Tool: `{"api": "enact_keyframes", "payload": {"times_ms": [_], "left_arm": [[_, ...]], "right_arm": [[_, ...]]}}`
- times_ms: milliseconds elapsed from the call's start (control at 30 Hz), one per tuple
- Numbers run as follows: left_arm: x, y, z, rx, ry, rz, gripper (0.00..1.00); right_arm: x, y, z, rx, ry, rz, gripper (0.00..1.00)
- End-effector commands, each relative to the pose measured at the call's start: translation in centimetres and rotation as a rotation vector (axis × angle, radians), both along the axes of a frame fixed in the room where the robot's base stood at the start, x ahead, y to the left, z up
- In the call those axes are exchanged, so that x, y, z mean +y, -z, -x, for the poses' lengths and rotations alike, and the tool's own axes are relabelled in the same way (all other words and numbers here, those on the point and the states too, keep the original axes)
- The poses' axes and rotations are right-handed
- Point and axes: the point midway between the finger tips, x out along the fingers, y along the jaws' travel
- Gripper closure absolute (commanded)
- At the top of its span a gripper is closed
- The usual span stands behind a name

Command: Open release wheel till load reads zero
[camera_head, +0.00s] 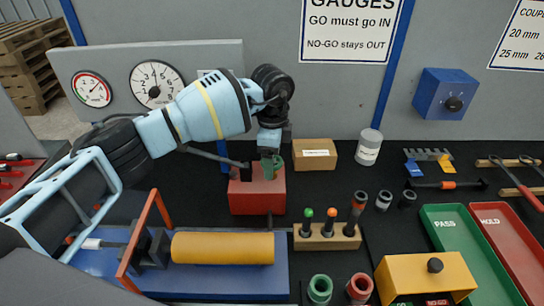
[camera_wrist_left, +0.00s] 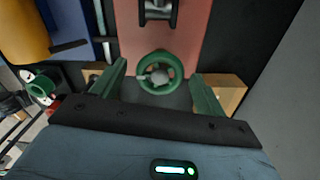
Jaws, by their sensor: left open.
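The release wheel (camera_wrist_left: 160,56) is a green ring with a grey hub, seen face-on in the left wrist view, at the end of a red block (camera_head: 257,196). My left gripper (camera_head: 271,170) is pointed down over that block in the head view. In the left wrist view its two green fingers (camera_wrist_left: 158,90) are spread wide, one on each side of the wheel, with gaps. In the head view the gripper hides most of the wheel. A red-rimmed gauge (camera_head: 93,89) and a larger black-rimmed gauge (camera_head: 157,84) sit on a grey panel. The larger one's needle points upward, not clearly readable.
A blue bed (camera_head: 225,281) with a yellow cylinder (camera_head: 222,248) lies in front of the block. A cardboard box (camera_head: 315,154) and a white can (camera_head: 369,147) stand right of it. A wooden rack (camera_head: 327,238) of plugs stands in front right.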

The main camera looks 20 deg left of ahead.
Motion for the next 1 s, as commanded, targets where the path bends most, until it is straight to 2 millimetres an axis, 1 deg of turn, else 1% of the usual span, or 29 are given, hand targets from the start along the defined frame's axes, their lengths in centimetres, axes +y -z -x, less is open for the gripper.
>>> {"api": "enact_keyframes", "payload": {"times_ms": [167, 400, 533, 700, 1000], "left_arm": [[0.0, -1.6, -0.1, -0.004, 0.001, 0.002, 0.27], [0.0, -5.5, -0.1, -0.004, 0.000, 0.001, 0.27], [0.0, -7.0, -0.1, -0.003, -0.001, 0.001, 0.27], [0.0, -7.8, 0.0, 0.000, -0.001, 0.000, 0.27], [0.0, -7.8, 0.0, 0.000, -0.001, 0.000, 0.27]], "right_arm": [[0.0, 0.1, 0.1, 0.003, 0.000, 0.001, 0.64], [0.0, 0.1, 0.1, 0.004, 0.000, -0.001, 0.64], [0.0, 0.1, 0.1, 0.004, 0.000, -0.001, 0.64], [0.0, 0.1, 0.1, 0.004, 0.000, -0.001, 0.64], [0.0, 0.1, 0.1, 0.003, 0.000, -0.001, 0.64]]}}
